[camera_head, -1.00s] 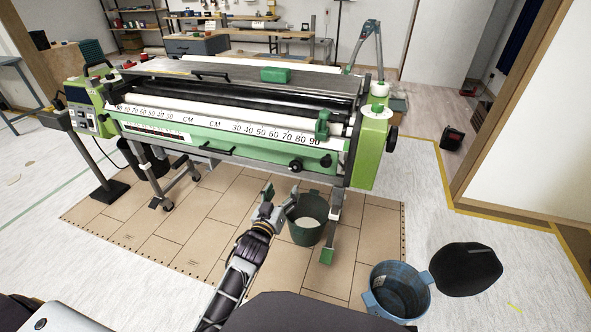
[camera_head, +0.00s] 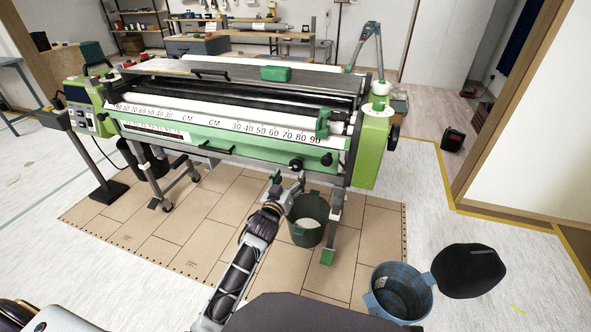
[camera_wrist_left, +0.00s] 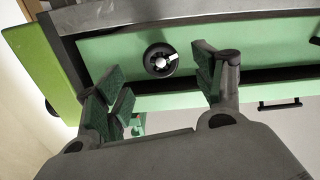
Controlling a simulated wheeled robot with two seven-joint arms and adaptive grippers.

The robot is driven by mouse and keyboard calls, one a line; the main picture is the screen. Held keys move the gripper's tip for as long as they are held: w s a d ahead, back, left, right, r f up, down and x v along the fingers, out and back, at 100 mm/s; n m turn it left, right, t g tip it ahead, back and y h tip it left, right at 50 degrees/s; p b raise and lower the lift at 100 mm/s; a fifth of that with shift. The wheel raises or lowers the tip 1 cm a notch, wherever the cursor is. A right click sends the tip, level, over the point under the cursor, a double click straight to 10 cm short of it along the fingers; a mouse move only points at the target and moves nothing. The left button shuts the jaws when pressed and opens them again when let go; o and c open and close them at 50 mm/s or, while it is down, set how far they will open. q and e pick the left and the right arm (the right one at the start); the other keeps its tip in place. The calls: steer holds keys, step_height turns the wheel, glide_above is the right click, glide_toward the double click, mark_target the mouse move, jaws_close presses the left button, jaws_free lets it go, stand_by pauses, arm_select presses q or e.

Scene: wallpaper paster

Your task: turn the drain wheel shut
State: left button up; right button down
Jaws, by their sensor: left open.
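The drain wheel is a small round black handwheel (camera_head: 296,163) with a pale hub, low on the green front of the pasting machine (camera_head: 250,148), toward its right end. In the left wrist view the wheel (camera_wrist_left: 160,60) faces me, beyond the fingertips and between the two fingers. My left gripper (camera_head: 287,181) is open, just below and in front of the wheel; its spread fingers (camera_wrist_left: 162,90) appear apart from it and hold nothing. My right gripper is not in view.
A dark green bucket (camera_head: 308,232) stands on the brown floor mat (camera_head: 210,225) just below my left gripper. A blue bucket (camera_head: 385,300) stands at the lower right beside a black object (camera_head: 468,270). A second black knob (camera_head: 327,159) sits right of the wheel.

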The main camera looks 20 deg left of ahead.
mark_target(295, 168)
arm_select(q)
steer(key=shift+w, duration=0.7)
steer(key=shift+w+b, duration=0.5)
steer(key=shift+w, duration=0.75)
steer(key=shift+w+d, duration=0.1)
steer(key=shift+w, duration=0.8)
steer(key=shift+w+b, duration=0.35)
steer(key=shift+w, duration=0.05)
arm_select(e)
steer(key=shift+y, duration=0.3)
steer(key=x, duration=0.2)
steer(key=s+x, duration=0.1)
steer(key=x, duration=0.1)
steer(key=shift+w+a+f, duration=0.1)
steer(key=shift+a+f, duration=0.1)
arm_select(q)
steer(key=shift+c, duration=0.2)
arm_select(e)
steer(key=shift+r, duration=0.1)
arm_select(q)
steer(key=c, duration=1)
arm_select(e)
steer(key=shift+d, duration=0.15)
